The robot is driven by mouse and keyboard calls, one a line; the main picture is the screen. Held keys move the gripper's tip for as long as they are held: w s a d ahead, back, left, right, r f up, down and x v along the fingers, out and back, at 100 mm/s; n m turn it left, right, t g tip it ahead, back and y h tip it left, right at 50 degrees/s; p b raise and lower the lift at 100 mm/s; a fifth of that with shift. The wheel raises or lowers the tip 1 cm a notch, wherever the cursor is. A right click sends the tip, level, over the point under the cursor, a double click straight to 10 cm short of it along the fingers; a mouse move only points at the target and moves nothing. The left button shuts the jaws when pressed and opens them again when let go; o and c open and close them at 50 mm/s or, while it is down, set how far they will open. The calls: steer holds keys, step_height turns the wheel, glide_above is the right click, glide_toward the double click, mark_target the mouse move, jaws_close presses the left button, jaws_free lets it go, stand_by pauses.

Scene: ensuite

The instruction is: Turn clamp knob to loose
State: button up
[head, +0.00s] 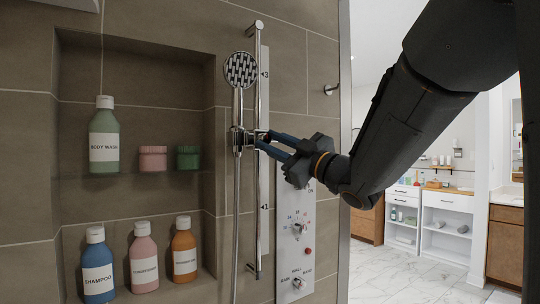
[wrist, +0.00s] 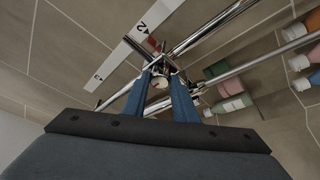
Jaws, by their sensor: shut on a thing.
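The chrome clamp (head: 238,139) sits on the vertical shower rail (head: 257,60) and carries the hand shower (head: 240,70). My gripper (head: 262,142) reaches in from the right, its blue fingers at the side of the clamp. In the wrist view my gripper (wrist: 159,76) is closed around the small clamp knob (wrist: 158,83), which shows between the fingertips. The fingers hide most of the knob, so I cannot tell how far it is turned. A red mark on the clamp lies near the figure 2 of the white scale strip (wrist: 130,42).
A control panel (head: 298,240) with dials is on the wall below my gripper. The hose (head: 236,220) hangs left of the rail. A tiled niche at left holds several bottles, including body wash (head: 103,135). A wall hook (head: 331,89) is at right.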

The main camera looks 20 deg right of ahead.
steer(key=n+g+b, duration=0.1)
steer(key=n, duration=0.1)
steer(key=n+y+b, duration=0.1)
steer(key=n, duration=0.2)
steer(key=shift+w+d+r+g, duration=0.1)
steer(key=shift+d+g, duration=0.05)
steer(key=shift+g, duration=0.25)
steer(key=n+g, duration=0.1)
steer(key=n, duration=0.1)
steer(key=n+g+b, duration=0.1)
steer(key=n, duration=0.1)
steer(key=shift+r+n+b, duration=0.2)
steer(key=shift+n+b, duration=0.1)
steer(key=shift+n, duration=0.3)
steer(key=o, duration=1)
steer(key=shift+o, duration=0.2)
steer(key=shift+s+d+f, duration=0.1)
steer(key=shift+s+d, duration=0.3)
steer(key=b+v, duration=0.1)
steer(key=v, duration=0.5)
steer(key=shift+s+d, duration=0.2)
steer(key=shift+s, duration=0.1)
